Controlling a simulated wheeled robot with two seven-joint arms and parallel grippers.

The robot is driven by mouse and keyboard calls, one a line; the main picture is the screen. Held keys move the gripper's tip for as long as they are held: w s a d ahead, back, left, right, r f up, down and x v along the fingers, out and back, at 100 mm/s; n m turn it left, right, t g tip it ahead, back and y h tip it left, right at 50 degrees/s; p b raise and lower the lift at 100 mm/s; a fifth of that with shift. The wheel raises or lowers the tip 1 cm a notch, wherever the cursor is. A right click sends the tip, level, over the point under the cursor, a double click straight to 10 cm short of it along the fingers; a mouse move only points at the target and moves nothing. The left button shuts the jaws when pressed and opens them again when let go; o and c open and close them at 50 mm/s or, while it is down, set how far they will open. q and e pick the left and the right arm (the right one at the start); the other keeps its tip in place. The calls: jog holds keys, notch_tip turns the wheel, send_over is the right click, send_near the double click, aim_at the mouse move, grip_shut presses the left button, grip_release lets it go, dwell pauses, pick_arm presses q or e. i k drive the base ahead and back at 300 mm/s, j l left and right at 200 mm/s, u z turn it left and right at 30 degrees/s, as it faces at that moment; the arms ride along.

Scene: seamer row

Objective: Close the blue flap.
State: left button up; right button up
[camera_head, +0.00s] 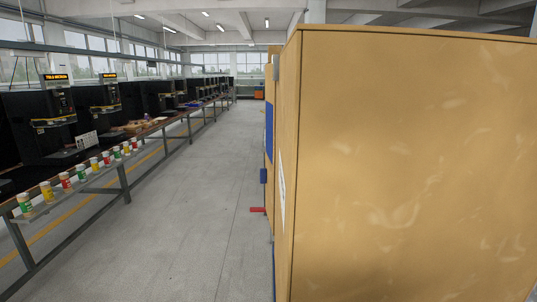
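A blue panel (269,130) shows edge-on at the left side of a large tan wooden cabinet (410,165). A smaller blue piece (263,175) sticks out below it. I cannot tell which of these is the blue flap, or whether the flap is open or shut. The cabinet's front face is turned away and mostly hidden. Neither of my grippers is in view.
The cabinet fills the right half of the view. A red bar (258,210) juts from its left side into the aisle. A long bench with colourful cans (66,181) and black machines (40,125) runs along the left. The grey floor (190,210) between is clear.

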aim_at(267, 175)
jog(key=j+z, duration=0.15)
jog(key=j, duration=0.2)
jog(key=i+j+z, duration=0.2)
jog(key=j, duration=0.2)
jog(key=i+j+z, duration=0.1)
jog(key=j+z, duration=0.15)
jog(key=j, duration=0.2)
jog(key=i+j+z, duration=0.2)
jog(key=j, duration=0.25)
jog(key=j+z, duration=0.2)
jog(key=j, duration=0.25)
